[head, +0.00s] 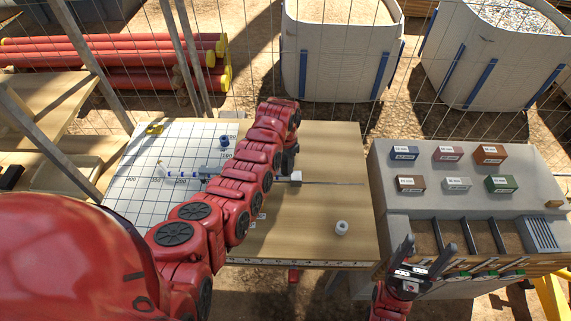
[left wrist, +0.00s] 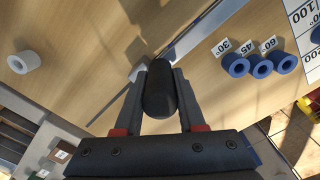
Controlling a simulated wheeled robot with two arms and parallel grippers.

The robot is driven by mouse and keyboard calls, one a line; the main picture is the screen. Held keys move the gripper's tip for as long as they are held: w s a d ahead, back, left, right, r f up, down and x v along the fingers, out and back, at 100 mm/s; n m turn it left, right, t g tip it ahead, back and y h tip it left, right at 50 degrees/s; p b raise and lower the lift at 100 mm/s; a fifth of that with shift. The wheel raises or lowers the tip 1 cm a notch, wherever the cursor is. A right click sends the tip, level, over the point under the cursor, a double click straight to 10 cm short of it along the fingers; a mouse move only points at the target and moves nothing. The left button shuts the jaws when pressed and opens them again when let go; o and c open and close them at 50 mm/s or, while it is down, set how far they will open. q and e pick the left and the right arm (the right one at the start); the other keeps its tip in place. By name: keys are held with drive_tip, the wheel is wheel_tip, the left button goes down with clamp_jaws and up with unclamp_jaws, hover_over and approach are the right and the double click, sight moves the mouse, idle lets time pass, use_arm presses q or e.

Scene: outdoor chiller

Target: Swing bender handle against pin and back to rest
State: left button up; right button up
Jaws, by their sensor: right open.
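My left gripper (left wrist: 160,78) has its two fingers against the sides of the bender handle's black grip (left wrist: 160,92), which stands up between them in the left wrist view. In the head view my left arm reaches across the table and hides most of the bender and handle. A white block (head: 296,177) with a thin rod (head: 335,184) shows just right of the arm, and a grey block (head: 208,172) just left. I cannot make out the pin. My right gripper (head: 424,260) is open and empty at the lower right, beyond the table's right edge.
Blue rings (left wrist: 260,67) marked 30°, 45° and 60° lie on the wooden table (head: 310,225). A white ring (head: 342,228) lies at its right front. A gridded board (head: 135,185) covers the left. A grey bench (head: 530,200) with coloured boxes stands right.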

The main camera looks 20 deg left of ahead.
use_arm(q)
clamp_jaws()
idle(1.0)
